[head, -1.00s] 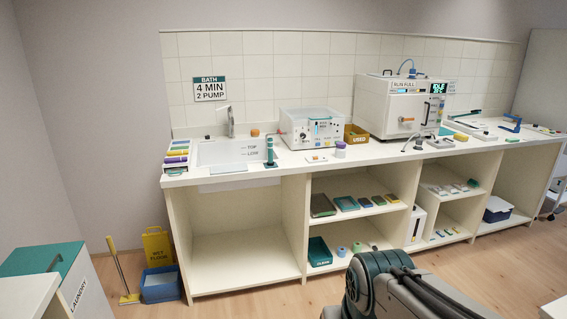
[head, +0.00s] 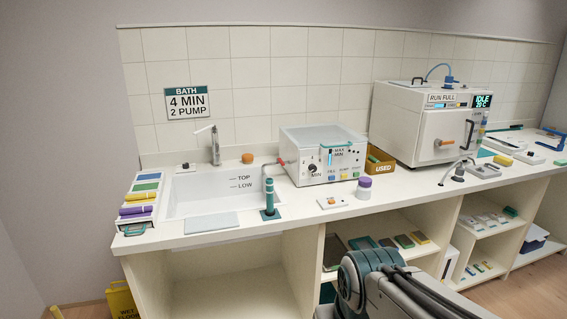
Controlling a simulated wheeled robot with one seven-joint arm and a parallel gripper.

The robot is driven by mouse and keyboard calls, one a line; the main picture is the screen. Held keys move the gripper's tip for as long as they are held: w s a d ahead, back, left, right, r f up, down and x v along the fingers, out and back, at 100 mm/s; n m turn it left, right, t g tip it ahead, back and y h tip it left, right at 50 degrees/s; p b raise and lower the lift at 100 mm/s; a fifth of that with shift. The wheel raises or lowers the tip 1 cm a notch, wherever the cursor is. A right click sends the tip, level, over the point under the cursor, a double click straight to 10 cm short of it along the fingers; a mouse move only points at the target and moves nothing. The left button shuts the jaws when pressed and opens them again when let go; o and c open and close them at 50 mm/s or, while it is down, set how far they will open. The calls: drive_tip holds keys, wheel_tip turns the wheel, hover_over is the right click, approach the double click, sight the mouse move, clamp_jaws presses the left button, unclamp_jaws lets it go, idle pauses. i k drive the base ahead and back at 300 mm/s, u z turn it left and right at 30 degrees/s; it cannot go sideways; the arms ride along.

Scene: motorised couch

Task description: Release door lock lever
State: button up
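A white box-shaped machine (head: 415,135) with a front door stands at the right of the counter. An orange lever (head: 445,142), lying about level, sticks out low on the door and looks like the lock lever. A dark upright handle (head: 469,133) is to its right. The door looks closed. A teal and grey link of my arm shows at the bottom, well short of the machine. My gripper is out of view.
The counter has a sink (head: 215,192), a clear-lidded bath unit (head: 325,155), a purple-capped jar (head: 364,188) and a USED bin (head: 379,160). A grey tube fitting (head: 458,172) stands before the machine. Open shelves are below. A yellow wet-floor sign (head: 122,300) stands lower left.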

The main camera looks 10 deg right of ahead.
sight(438, 143)
drive_tip(key=i, duration=0.15)
drive_tip(key=z, duration=1.5)
drive_tip(key=i, duration=2.55)
drive_tip(key=u, duration=0.6)
